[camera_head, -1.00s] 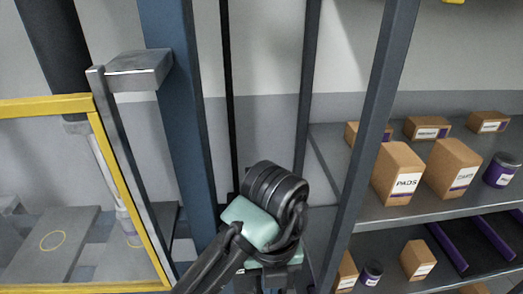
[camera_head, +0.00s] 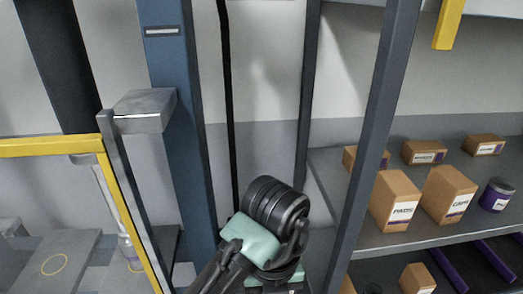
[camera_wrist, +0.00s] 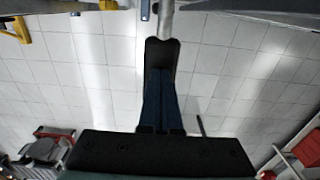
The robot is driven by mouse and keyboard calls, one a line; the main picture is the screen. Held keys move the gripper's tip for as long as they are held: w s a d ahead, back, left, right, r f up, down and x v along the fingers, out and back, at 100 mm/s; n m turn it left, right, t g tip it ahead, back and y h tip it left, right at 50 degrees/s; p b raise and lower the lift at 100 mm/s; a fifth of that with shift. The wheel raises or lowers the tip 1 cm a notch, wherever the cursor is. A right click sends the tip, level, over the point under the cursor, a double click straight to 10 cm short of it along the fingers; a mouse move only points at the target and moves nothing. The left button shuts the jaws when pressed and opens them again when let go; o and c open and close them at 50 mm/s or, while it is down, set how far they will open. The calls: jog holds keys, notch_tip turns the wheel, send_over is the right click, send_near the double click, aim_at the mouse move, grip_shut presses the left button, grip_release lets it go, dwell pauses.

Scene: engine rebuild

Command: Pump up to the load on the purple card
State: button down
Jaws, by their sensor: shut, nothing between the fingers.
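No purple card and no load reading show in either view. In the wrist view my gripper (camera_wrist: 161,55) is shut and empty, its dark fingers together. A grey metal rod (camera_wrist: 166,20) appears just beyond the fingertips at the top edge; I cannot tell whether it is the pump handle or whether the fingers touch it. In the head view a blue upright (camera_head: 177,130) stands left of centre, with a grey metal block on a bar (camera_head: 145,108) beside it. A yellow-framed guard (camera_head: 50,147) is at the left. My arm hides what lies behind it.
At the right, a grey shelf (camera_head: 385,240) holds several cardboard boxes, including a PADS box (camera_head: 396,203), and a purple can (camera_head: 497,195). A dark post (camera_head: 375,120) stands before it. The wrist view shows white tiled floor (camera_wrist: 90,75) and red objects (camera_wrist: 307,148) at lower right.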

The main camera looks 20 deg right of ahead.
notch_tip(320, 180, up, 9)
jog(key=p, duration=0.7)
jog(key=shift+f, duration=0.2)
jog(key=shift+f+b, duration=0.9)
jog(key=shift+f, duration=0.05)
jog(key=shift+f, duration=0.1)
jog(key=shift+f+b, duration=0.95)
jog(key=shift+f, duration=0.2)
dwell(0.5)
jog(key=shift+f+b, duration=0.95)
jog(key=shift+f, duration=0.05)
dwell(0.5)
